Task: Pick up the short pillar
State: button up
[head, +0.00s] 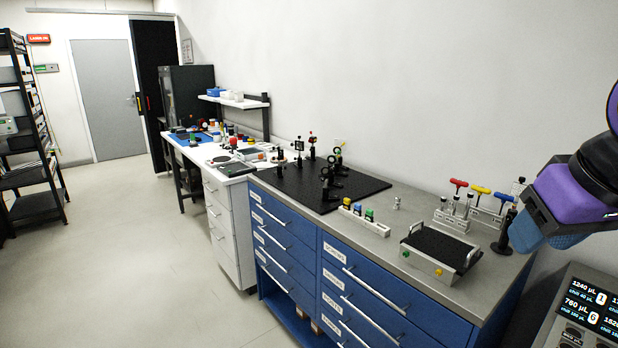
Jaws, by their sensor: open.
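A small silver pillar (397,203) stands upright on the grey bench top, right of the black breadboard; it looks like the short pillar, though it is too small to tell for sure. Other small posts stand in a metal rack (454,220) further right. My gripper (540,228), purple with blue pads, hangs at the right edge, well to the right of the silver pillar and apart from it. It is open, and I see nothing held in it.
A white holder with coloured-top items (364,220) is left of the pillar. A black-topped box (440,250) with a handle sits front right. A black post (504,232) stands near my gripper. The black breadboard (290,187) carries optics mounts. The floor at left is clear.

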aim_at(398, 199)
jog(key=i+j+z, duration=0.1)
jog(key=z, duration=0.45)
jog(key=i+j+z, duration=0.25)
jog(key=j+z, duration=0.3)
jog(key=i+j+z, duration=0.1)
jog(key=j, duration=0.3)
jog(key=i+j, duration=0.15)
jog(key=j, duration=0.25)
jog(key=i+j+z, duration=0.15)
jog(key=j, duration=0.3)
jog(key=i+j, duration=0.1)
jog(key=j, duration=0.3)
jog(key=j+z, duration=0.15)
jog(key=j, duration=0.3)
jog(key=i+j, duration=0.1)
jog(key=j, duration=0.25)
jog(key=i+j, duration=0.1)
jog(key=j, duration=0.3)
jog(key=i+j, duration=0.1)
jog(key=j, duration=0.25)
